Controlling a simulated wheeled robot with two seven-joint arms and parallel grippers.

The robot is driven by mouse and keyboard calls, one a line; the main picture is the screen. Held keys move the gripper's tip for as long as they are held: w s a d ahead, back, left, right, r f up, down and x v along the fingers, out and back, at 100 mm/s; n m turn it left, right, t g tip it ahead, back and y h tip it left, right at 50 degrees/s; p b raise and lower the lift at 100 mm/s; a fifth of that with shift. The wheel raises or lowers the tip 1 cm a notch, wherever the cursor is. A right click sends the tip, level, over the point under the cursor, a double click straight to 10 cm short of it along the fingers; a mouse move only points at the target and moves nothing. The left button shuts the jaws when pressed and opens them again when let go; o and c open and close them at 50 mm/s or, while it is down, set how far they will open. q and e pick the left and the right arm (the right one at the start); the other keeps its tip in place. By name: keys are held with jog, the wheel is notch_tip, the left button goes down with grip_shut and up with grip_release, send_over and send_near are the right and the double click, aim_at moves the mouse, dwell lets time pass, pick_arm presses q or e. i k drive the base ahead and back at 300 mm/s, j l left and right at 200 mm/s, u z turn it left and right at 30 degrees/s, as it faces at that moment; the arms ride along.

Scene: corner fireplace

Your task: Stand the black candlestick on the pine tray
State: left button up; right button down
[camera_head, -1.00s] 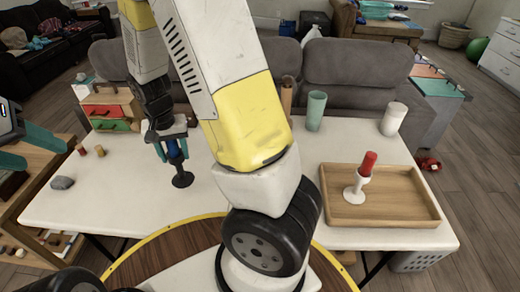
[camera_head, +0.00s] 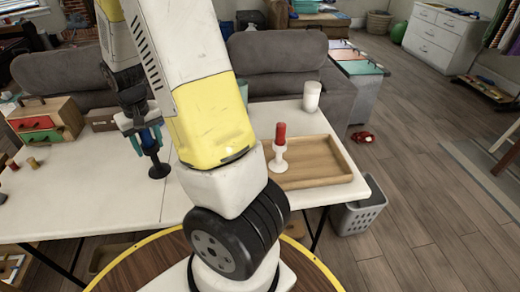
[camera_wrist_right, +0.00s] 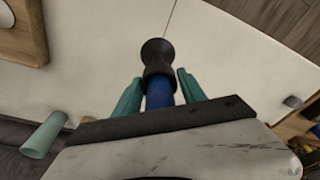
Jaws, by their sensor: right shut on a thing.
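The black candlestick (camera_head: 158,168) holds a blue candle and is upright over the white table, left of the tray. My right gripper (camera_head: 147,138) is shut on its blue candle. In the right wrist view the teal fingers (camera_wrist_right: 160,92) sit on both sides of the candle, with the black base beyond. Whether the base touches the table is hard to tell. The pine tray (camera_head: 347,172) lies on the right part of the table, its left end hidden behind my arm. It also shows in the right wrist view (camera_wrist_right: 41,35). My left gripper is out of view.
A white candlestick with a red candle (camera_head: 279,150) stands in the tray's left part; the tray's right part is clear. A white cup (camera_head: 312,97) stands behind it. A green cup (camera_head: 243,92) is mostly hidden by my arm. A drawer box (camera_head: 48,122) is at left.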

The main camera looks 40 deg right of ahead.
aim_at(313, 162)
jog(key=k+l, duration=0.15)
jog(key=l, duration=0.2)
jog(key=k+l+z, duration=0.1)
jog(key=l, duration=0.25)
jog(key=k+l, duration=0.4)
jog(key=l, duration=0.3)
jog(key=k+l+z, duration=0.1)
jog(key=l, duration=0.75)
jog(key=i+l+z, duration=0.1)
jog(key=l, duration=0.4)
jog(key=i+l, duration=0.1)
jog(key=l, duration=0.4)
